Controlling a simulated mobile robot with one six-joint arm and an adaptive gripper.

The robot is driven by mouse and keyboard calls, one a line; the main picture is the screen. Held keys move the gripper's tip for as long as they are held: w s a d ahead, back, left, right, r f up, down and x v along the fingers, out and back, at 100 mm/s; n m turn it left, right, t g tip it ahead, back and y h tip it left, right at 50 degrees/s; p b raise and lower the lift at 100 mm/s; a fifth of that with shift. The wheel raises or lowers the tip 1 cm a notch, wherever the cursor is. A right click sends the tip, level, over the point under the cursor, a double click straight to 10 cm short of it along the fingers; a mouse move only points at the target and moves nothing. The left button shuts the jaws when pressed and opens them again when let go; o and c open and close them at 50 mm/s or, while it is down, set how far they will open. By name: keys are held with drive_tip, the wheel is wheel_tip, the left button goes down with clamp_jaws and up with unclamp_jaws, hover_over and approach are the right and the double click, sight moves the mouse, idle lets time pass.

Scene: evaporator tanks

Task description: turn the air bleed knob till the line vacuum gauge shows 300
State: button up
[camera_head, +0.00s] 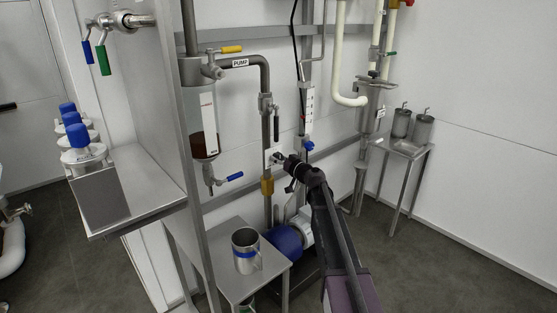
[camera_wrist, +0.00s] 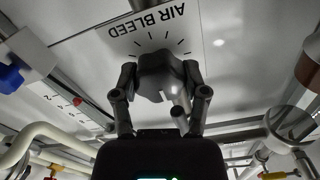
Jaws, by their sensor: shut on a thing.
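In the wrist view, the air bleed knob (camera_wrist: 158,68) is a dark, faceted knob under a plate lettered AIR BLEED (camera_wrist: 147,20), which appears upside down with tick marks around the knob. My gripper (camera_wrist: 160,82) has a finger on each side of the knob and is shut on it. In the head view, my gripper (camera_head: 281,160) reaches the pale plate (camera_head: 270,153) beside the pump pipe, and it hides the knob there.
The pipe labelled PUMP (camera_head: 240,63) runs close left of my gripper. A blue-handled valve (camera_head: 230,177) and a steel jug (camera_head: 245,250) on a small table are left and below. A numbered white strip (camera_head: 309,108) and white pipes (camera_head: 340,60) stand to the right.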

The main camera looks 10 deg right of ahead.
drive_tip(key=shift+m, duration=0.4)
drive_tip(key=m, duration=0.6)
drive_tip(key=shift+w, duration=0.1)
drive_tip(key=m, duration=0.6)
drive_tip(key=shift+m, duration=0.3)
drive_tip(key=o, duration=1.1)
drive_tip(key=shift+o, duration=0.2)
drive_tip(key=v, duration=1.2)
